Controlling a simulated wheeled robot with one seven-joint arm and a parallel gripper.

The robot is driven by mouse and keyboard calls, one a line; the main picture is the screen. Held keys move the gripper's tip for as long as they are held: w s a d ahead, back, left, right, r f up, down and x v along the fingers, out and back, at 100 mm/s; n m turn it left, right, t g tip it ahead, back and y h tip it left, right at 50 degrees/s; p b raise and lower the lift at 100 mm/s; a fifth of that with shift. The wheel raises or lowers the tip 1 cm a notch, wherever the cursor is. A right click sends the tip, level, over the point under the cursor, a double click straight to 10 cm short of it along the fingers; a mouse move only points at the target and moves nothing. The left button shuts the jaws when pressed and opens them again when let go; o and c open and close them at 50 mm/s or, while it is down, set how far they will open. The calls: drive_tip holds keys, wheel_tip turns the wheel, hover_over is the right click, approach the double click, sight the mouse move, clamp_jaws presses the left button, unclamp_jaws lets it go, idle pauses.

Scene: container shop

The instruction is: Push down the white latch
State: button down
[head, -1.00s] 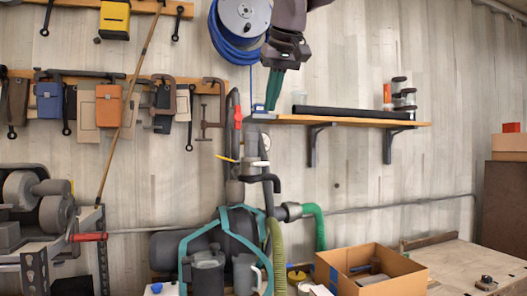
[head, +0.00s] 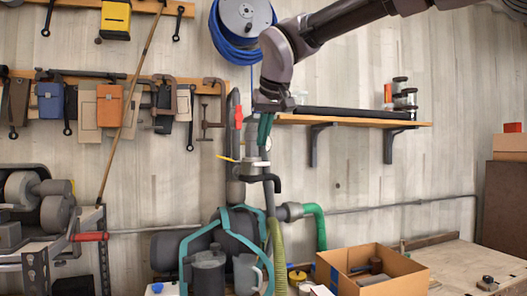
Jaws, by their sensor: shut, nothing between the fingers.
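The white latch (head: 267,143) is a small pale piece on the side of the upright grey pipe, left of the middle in the head view. My gripper (head: 263,143) points down, with its narrow teal fingers together and empty. Its tips are at the latch in the picture and cover part of it. I cannot tell whether they touch it. A white collar (head: 258,163) shows just below on the pipe.
A yellow handle (head: 227,158) and a red lever (head: 238,117) are on the pipe's left. A wooden shelf (head: 350,121) with jars is to the right. A black elbow pipe (head: 271,181) and a green hose (head: 318,228) are below. An open cardboard box (head: 395,268) stands lower right.

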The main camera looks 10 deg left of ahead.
sight(258, 165)
drive_tip(key=shift+s+d+f, duration=0.1)
drive_tip(key=shift+s+f, duration=0.05)
drive_tip(key=shift+f, duration=0.75)
drive_tip(key=shift+s+d+f, duration=0.1)
drive_tip(key=shift+s+f, duration=0.05)
drive_tip(key=shift+f, duration=0.75)
